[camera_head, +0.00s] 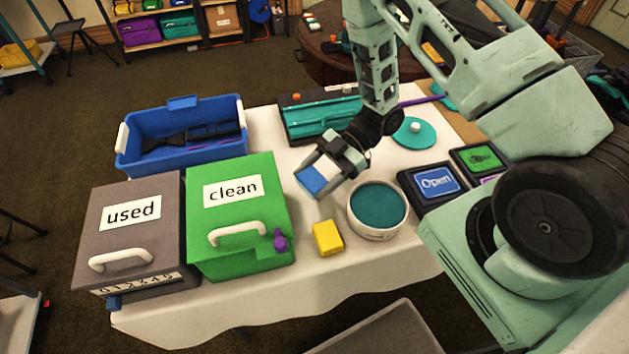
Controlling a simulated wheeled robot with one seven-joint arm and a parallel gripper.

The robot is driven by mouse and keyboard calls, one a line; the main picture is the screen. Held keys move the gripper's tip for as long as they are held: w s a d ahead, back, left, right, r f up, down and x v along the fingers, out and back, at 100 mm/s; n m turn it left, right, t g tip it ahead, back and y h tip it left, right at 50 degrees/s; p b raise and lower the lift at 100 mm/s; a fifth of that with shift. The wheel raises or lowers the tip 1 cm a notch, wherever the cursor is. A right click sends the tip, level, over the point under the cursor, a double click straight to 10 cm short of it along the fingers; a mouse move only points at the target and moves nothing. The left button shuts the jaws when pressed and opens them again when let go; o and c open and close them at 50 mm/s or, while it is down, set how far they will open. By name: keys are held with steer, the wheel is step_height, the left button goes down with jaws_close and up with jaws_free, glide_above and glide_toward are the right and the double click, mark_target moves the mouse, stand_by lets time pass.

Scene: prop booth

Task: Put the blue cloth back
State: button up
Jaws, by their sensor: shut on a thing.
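The blue cloth (312,180) shows as a small flat blue piece between the fingers of my gripper (322,177). My gripper is shut on it and holds it over the middle of the white-covered table (262,305). The grey box (131,240) marked "used" and the green box (238,185) marked "clean" stand to the left, both with closed fronts and white handles. The green box has a purple knob. The cloth is to the right of the green box and apart from it. My fingers hide part of the cloth.
A yellow block (327,238) and a round white tub with a teal top (378,208) stand near the gripper. A blue bin (184,158) with dark items and a teal case (318,116) are behind. Signs, one reading "Open" (437,181), lie right.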

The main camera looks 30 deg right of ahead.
steer(key=shift+f, duration=0.8)
